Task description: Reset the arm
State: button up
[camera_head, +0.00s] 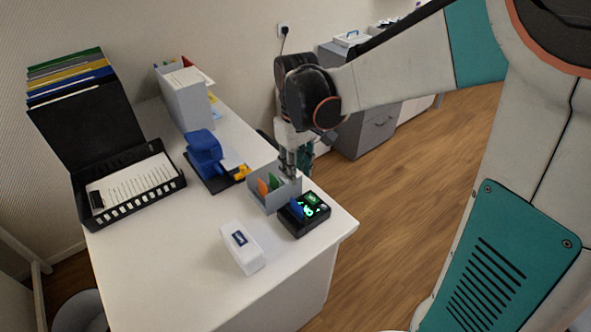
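My arm reaches in from the right, bends over the desk's right side and points down. My gripper (289,166) is at its end, just above a small grey organizer (262,197) with orange, green and blue pieces in it. The fingers are small and partly merged with the background, so I cannot tell whether they are open or shut, or whether they touch the organizer. No object clearly shows between them.
The white desk (185,270) holds a black device (304,213) with a lit display, a white box (241,247), a blue device (204,152), a black paper tray (131,205) and a grey file holder (187,102). Grey drawers (376,130) stand behind. Wooden floor (400,215) is clear at right.

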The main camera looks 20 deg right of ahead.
dwell(0.4)
jog(key=s+r+m+t, duration=0.1)
jog(key=s+r+t, duration=0.2)
jog(key=s, duration=0.4)
jog(key=s+r+m+t, duration=0.2)
jog(key=s+r+t, duration=0.2)
jog(key=s, duration=0.4)
jog(key=shift+r+m, duration=0.3)
jog(key=shift+r, duration=0.1)
dwell(0.5)
